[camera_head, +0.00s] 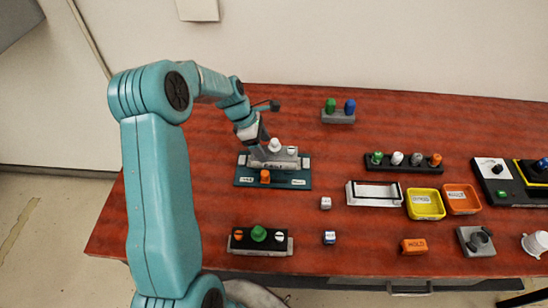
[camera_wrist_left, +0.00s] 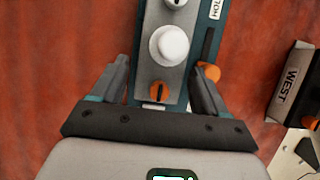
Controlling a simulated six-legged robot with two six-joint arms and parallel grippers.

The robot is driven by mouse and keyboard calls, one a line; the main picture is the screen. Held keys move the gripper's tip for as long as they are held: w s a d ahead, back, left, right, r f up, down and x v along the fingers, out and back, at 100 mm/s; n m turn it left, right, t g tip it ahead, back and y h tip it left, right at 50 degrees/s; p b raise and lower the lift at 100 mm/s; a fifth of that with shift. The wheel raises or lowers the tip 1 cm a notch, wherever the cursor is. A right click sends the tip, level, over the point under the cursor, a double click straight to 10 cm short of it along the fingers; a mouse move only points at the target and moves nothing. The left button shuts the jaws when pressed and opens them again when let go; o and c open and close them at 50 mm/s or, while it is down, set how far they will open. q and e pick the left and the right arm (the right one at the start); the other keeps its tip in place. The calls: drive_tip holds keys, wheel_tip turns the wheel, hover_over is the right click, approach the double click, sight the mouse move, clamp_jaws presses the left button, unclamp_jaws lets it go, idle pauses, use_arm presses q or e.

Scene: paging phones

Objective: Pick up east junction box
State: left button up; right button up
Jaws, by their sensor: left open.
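A grey junction box (camera_head: 274,157) with a white knob on top sits on a teal board (camera_head: 244,179) at the table's left side. Its label is too small to read for certain. In the left wrist view the grey box (camera_wrist_left: 174,75) shows a large white knob and an orange knob. My left gripper (camera_head: 259,146) is open at this box. In the left wrist view its fingers (camera_wrist_left: 160,78) lie on either side of the box's near end, with a gap on the left. A dark box (camera_head: 259,240) with a green knob stands nearer the front; its side reads WEST in the left wrist view (camera_wrist_left: 288,88).
An orange knob (camera_head: 265,176) stands on the board beside the grey box. A grey box with green and blue knobs (camera_head: 338,116) stands behind to the right. Two small cubes, a white tray (camera_head: 374,193), and yellow (camera_head: 425,204) and orange trays lie right. Red table shows between them.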

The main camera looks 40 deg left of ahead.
sight(267, 152)
use_arm(q)
drive_tip(key=shift+s+d+f, duration=0.1)
drive_tip(key=shift+s+d, duration=0.05)
drive_tip(key=shift+d, duration=0.2)
drive_tip(key=x, duration=0.1)
drive_tip(key=p+x, duration=0.1)
drive_tip(key=x, duration=0.3)
drive_tip(key=shift+a+p, duration=0.35)
drive_tip(key=shift+s+d, duration=0.1)
drive_tip(key=shift+d, duration=0.15)
drive_tip(key=shift+r, duration=0.2)
drive_tip(key=shift+c, duration=0.6)
drive_tip(key=shift+a+f, duration=0.1)
drive_tip(key=shift+f, duration=0.05)
drive_tip(key=c, duration=0.7)
drive_tip(key=shift+c, duration=0.2)
